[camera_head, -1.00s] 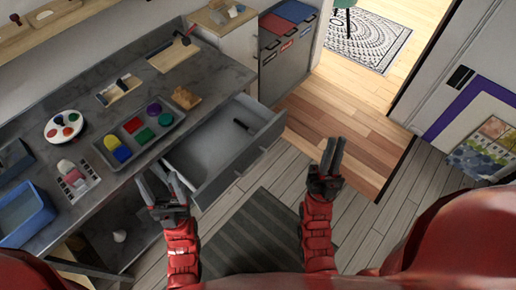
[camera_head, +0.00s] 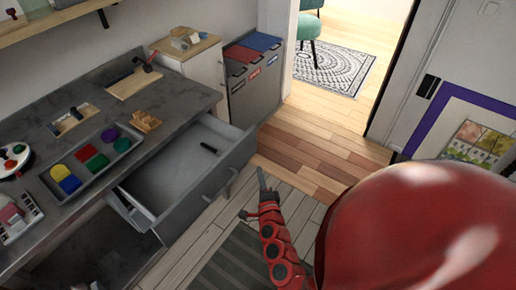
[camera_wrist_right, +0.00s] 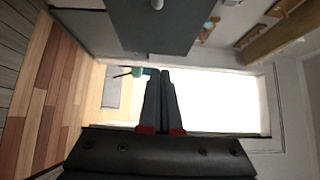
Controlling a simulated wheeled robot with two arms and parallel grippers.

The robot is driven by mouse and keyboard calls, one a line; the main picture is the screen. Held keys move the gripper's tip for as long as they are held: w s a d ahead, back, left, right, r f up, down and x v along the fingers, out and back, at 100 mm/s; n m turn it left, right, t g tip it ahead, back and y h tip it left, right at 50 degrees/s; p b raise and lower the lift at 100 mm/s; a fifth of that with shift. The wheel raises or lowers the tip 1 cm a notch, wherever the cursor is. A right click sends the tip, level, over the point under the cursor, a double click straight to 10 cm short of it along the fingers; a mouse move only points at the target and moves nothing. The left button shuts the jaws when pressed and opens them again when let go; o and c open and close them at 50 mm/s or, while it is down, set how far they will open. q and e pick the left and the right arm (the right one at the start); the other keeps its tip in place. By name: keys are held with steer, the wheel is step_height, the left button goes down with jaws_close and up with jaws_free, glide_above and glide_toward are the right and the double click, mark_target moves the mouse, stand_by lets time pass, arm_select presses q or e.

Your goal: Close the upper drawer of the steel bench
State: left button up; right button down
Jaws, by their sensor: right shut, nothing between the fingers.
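The steel bench (camera_head: 100,100) runs along the left in the head view. Its upper drawer (camera_head: 190,205) stands pulled out, with a small dark object (camera_head: 209,148) inside. The grey drawer front has a handle and faces right. My right gripper (camera_head: 261,182) is shut and empty, just right of the drawer front, with a visible gap in the picture. In the right wrist view the shut fingers (camera_wrist_right: 160,78) point toward a bright opening. A dark grey panel fills the top there; I cannot tell whether it is the drawer front. My left gripper is out of view.
On the bench top lie a tray (camera_head: 105,173) of coloured blocks and wooden pieces. A cabinet (camera_head: 205,62) and sorting bins (camera_head: 262,85) stand beyond the drawer. Wooden floor (camera_head: 320,140) is clear to the drawer's right. A doorway opens behind.

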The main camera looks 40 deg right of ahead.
mark_target(246, 149)
steer(key=shift+w+d+p, duration=0.1)
steer(key=shift+w+d, duration=0.1)
steer(key=shift+w, duration=1.25)
steer(key=shift+w+d+p, duration=0.1)
steer(key=shift+w+d, duration=0.05)
steer(key=shift+w, duration=1.3)
steer(key=shift+w+d+p, duration=0.1)
steer(key=shift+w+d, duration=0.1)
steer(key=shift+w, duration=1.25)
steer(key=shift+w, duration=0.1)
steer(key=w+a+b, duration=0.2)
steer(key=w+b, duration=0.1)
steer(key=w, duration=0.3)
steer(key=w+a+b, duration=0.2)
steer(key=w+b, duration=0.1)
steer(key=w, duration=0.4)
steer(key=w+a+b, duration=0.3)
steer(key=w, duration=0.3)
steer(key=shift+w+a+f, duration=0.1)
steer(key=shift+w, duration=0.3)
steer(key=shift+w+a, duration=0.1)
steer(key=shift+r, duration=0.35)
steer(key=shift+r, duration=0.1)
